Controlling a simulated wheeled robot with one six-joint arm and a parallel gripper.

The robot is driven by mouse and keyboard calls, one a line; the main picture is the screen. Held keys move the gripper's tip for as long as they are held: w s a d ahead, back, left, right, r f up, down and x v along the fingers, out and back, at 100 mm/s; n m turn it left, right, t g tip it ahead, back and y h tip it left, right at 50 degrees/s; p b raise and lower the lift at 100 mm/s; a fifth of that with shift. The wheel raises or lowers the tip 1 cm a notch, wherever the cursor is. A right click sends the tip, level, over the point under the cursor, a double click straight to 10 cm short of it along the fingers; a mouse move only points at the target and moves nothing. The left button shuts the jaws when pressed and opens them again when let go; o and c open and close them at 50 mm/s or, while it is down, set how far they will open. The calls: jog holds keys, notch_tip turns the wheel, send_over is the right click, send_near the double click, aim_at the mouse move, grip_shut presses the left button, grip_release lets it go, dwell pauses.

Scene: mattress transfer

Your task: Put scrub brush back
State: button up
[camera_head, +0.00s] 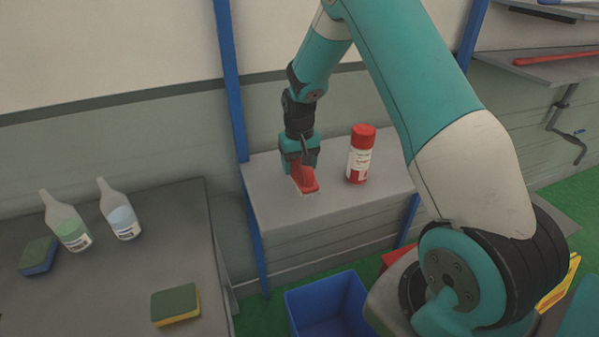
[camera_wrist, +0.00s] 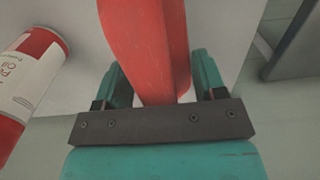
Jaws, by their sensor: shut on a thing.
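The scrub brush is red (camera_head: 304,178), and its lower edge is at or just above the grey shelf (camera_head: 270,201); I cannot tell if it touches. My gripper (camera_head: 300,163) is above the shelf, pointing down, and shut on the brush. In the wrist view the red brush (camera_wrist: 148,45) lies between the two teal fingers of my gripper (camera_wrist: 155,82) and runs up out of the picture. The fingers hide part of its sides.
A red and white spray can (camera_head: 360,155) stands on the same shelf, right of the brush. A blue post (camera_head: 231,85) rises at the shelf's left. A grey table (camera_head: 120,275) at left holds bottles and sponges. A blue bin (camera_head: 328,308) stands below.

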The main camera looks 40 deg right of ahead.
aim_at(300, 176)
jog(key=shift+f+p, duration=0.55)
jog(key=shift+f, duration=1.7)
jog(key=o, duration=0.9)
jog(key=shift+f, duration=0.1)
